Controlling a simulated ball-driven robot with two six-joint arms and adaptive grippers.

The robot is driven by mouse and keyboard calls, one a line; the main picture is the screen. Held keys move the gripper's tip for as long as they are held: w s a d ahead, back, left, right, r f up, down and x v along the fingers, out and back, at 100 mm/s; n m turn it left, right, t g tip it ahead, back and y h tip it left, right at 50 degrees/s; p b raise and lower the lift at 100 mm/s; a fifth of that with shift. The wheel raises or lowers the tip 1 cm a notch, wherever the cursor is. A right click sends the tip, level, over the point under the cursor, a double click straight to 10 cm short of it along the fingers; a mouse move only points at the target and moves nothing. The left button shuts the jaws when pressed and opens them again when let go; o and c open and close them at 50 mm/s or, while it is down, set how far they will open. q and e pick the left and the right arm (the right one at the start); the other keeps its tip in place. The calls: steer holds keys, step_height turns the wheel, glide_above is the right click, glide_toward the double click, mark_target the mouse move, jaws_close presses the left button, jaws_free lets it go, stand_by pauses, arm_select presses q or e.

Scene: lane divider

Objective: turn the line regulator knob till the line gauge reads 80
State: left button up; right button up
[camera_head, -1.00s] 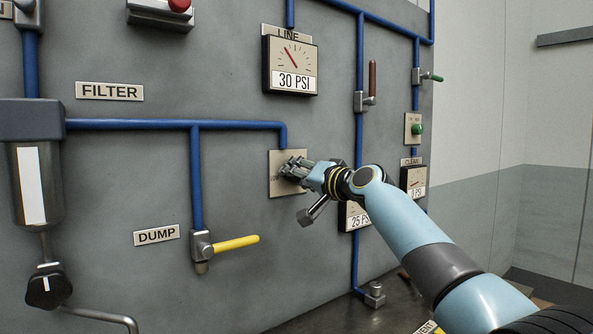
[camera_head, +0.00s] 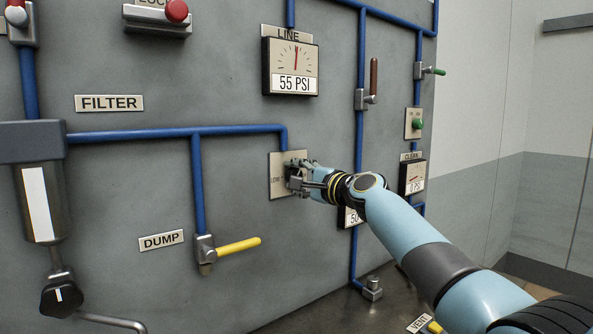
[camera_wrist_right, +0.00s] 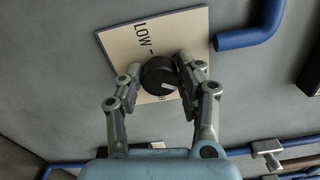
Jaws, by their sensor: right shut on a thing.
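The line gauge (camera_head: 290,66) hangs at the top centre of the panel in the head view and reads 55 PSI, its red needle near upright. The line regulator knob (camera_wrist_right: 160,76) is black with a pale pointer mark and sits on a cream plate (camera_wrist_right: 120,42) marked LOW. My right gripper (camera_wrist_right: 161,72) is shut on the knob, one finger on each side. In the head view the right gripper (camera_head: 293,178) covers the knob at the plate (camera_head: 275,165). My left gripper is not in view.
The filter (camera_head: 42,190) and the yellow dump valve handle (camera_head: 238,245) are left of my right arm. A lower gauge (camera_head: 352,218) is partly hidden by the arm. Blue pipes (camera_head: 360,130) run close by. The clean gauge (camera_head: 412,178) reads 0 PSI.

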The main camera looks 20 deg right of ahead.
steer(key=shift+m+p, duration=2.25)
steer(key=shift+m, duration=2.75)
steer(key=o, duration=1.1)
steer(key=shift+o, duration=0.2)
steer(key=v, duration=1.2)
